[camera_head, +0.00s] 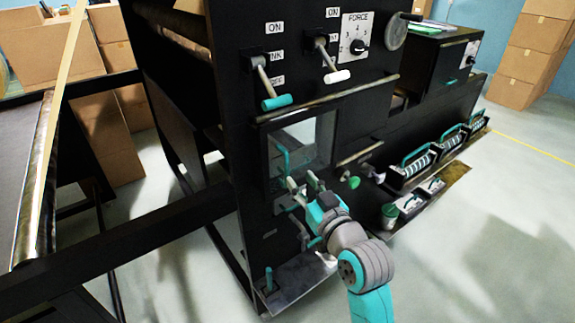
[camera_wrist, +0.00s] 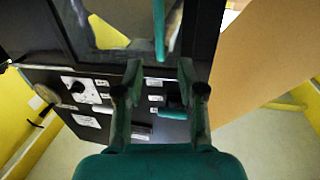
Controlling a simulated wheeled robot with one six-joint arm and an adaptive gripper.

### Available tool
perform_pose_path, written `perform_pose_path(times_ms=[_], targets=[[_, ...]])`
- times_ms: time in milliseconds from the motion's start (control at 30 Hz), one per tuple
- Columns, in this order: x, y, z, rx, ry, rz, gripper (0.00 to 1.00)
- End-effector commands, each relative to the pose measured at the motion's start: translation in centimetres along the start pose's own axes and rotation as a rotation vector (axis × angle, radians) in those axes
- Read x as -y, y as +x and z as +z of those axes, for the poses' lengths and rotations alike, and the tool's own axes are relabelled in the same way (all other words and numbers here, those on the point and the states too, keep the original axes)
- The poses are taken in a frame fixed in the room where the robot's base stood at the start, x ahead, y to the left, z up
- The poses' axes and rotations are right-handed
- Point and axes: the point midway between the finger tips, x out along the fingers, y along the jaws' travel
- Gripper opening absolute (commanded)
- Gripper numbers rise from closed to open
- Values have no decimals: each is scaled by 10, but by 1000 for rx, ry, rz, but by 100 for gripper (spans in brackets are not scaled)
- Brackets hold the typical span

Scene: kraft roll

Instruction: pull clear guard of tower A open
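The clear guard (camera_head: 312,140) is a see-through pane in the black front panel of the machine. A teal bar handle (camera_head: 283,158) is at its left side, and the pane looks closed. In the wrist view, the teal handle (camera_wrist: 159,28) comes down from the top edge, and the dark-framed pane (camera_wrist: 105,32) is beside it. My gripper (camera_head: 302,182) is just below and right of the handle in the head view. In the wrist view my gripper (camera_wrist: 159,72) is open, and the handle's end lines up with the gap between its fingers. Contact with the handle is not visible.
Two levers, one with a teal grip (camera_head: 277,102) and one with a white grip (camera_head: 337,76), project above the pane. A green knob (camera_head: 354,183) is at its right. A shelf with striped rollers (camera_head: 414,168) is farther right. A teal peg (camera_head: 268,279) stands below.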

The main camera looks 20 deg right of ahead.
Motion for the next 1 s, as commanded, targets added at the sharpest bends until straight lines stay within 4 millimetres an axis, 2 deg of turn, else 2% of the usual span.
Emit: perform_pose_path(times_ms=[200, 400, 600, 900, 933, 1000], targets=[[1, 41, -1, -2, 1, -1, 39], [0, 70, 0, -1, 0, 0, 39], [0, 84, 0, -1, 0, 0, 39], [0, 86, 0, -1, 0, 0, 39], [0, 86, 0, -1, 0, 0, 36], [0, 86, 0, 0, 0, 0, 19]])
